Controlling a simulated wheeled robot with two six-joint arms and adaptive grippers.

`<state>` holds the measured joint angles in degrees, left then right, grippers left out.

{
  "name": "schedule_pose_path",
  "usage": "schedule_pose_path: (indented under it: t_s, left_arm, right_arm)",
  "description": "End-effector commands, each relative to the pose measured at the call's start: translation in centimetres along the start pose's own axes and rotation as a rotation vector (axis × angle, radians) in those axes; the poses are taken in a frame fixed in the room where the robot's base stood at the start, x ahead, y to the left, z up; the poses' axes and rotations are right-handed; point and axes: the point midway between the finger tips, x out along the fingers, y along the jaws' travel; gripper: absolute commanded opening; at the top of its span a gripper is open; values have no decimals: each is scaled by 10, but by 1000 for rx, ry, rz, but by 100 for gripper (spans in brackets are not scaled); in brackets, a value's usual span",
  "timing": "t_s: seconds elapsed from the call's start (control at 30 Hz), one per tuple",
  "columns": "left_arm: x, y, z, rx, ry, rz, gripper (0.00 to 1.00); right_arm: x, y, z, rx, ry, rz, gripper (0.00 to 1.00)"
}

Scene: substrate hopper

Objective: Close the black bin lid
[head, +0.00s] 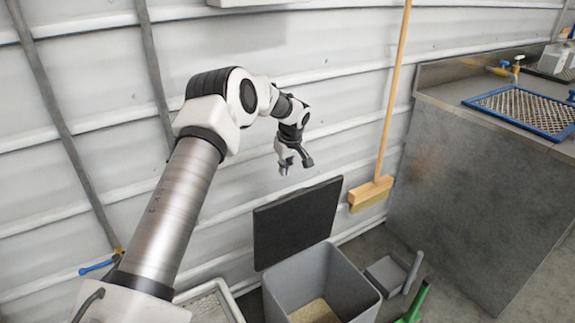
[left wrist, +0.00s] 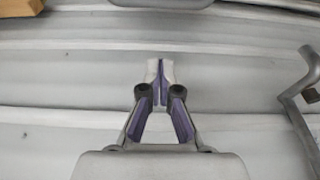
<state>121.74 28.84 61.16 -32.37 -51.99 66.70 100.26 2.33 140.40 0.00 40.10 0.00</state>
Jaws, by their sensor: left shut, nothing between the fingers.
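The black bin lid (head: 297,221) stands open, tilted up at the back of the grey bin (head: 325,277) in the head view. The bin is open at the top and some tan material lies at its bottom. My left gripper (head: 296,166) is above the lid, apart from it, with its fingers pointing down. In the left wrist view the left gripper (left wrist: 160,82) is shut with nothing between its fingers, and the white wall is behind it. The lid cannot be made out in the left wrist view. My right gripper is not in view.
A broom (head: 372,190) leans on the white ribbed wall (head: 95,95) to the right of the lid. A grey scoop or dustpan (head: 391,273) and a green item (head: 414,303) are right of the bin. A steel counter (head: 470,185) stands at the right. A pale tray (head: 212,300) is left of the bin.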

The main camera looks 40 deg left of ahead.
Motion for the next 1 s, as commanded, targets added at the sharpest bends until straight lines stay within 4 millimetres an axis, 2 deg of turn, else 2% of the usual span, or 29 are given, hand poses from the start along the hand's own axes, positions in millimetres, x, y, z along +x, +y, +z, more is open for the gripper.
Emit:
schedule_pose_path:
  t_s: [0.03,0.23,0.3,0.5,1.0]
  left_arm:
    - [15,-1,1,0,-1,-3,0]
    - [58,0,1,1,0,-2,0]
    - [48,1,14,4,-2,2,0]
    - [41,0,36,3,-1,1,0]
    - [40,2,41,2,9,0,0]
  right_arm:
    - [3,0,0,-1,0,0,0]
    - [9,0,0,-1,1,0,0]
    - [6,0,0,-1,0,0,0]
    - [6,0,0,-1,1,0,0]
    - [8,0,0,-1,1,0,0]
